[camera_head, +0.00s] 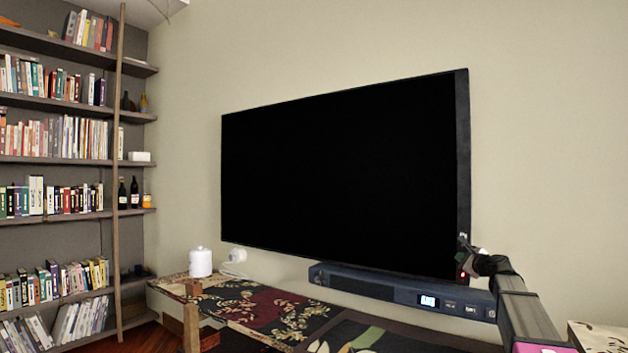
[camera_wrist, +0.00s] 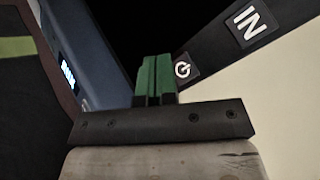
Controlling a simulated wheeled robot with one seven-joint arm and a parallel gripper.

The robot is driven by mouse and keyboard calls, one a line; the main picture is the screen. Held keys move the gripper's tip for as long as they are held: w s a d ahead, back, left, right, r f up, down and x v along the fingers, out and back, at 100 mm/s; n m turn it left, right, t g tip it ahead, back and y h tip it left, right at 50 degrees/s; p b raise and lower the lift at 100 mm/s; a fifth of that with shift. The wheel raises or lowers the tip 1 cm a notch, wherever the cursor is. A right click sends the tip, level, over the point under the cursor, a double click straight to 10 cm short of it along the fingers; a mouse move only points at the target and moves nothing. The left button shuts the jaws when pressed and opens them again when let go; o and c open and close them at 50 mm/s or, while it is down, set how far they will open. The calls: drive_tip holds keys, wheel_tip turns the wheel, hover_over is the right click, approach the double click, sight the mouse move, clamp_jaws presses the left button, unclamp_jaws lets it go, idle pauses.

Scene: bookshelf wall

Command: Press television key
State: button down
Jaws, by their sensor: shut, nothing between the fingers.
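The television (camera_head: 340,175) is a large black screen on the wall. Its dark right side edge carries the keys. In the wrist view, a key with a white power symbol (camera_wrist: 183,69) sits on that edge, and a key marked "IN" (camera_wrist: 250,23) is further to the upper right. My gripper (camera_head: 464,258) is at the lower right corner of the television. In the wrist view its green fingertips (camera_wrist: 155,80) are shut together, empty, just left of the power key and partly overlapping it in the picture. I cannot tell whether they touch it. A small red light (camera_head: 462,275) shows by the gripper.
A dark soundbar (camera_head: 390,287) with a lit display sits below the television, close under my arm. A patterned cabinet (camera_head: 240,302) stands below, with a white canister (camera_head: 201,262) on it. A bookshelf (camera_head: 60,160) is at the left. Bare wall lies right of the television.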

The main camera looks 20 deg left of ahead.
drive_tip(key=s, duration=0.1)
drive_tip(key=s+a, duration=0.1)
drive_tip(key=s, duration=0.2)
drive_tip(key=shift+s+a, duration=0.25)
drive_tip(key=shift+s, duration=0.05)
idle(1.0)
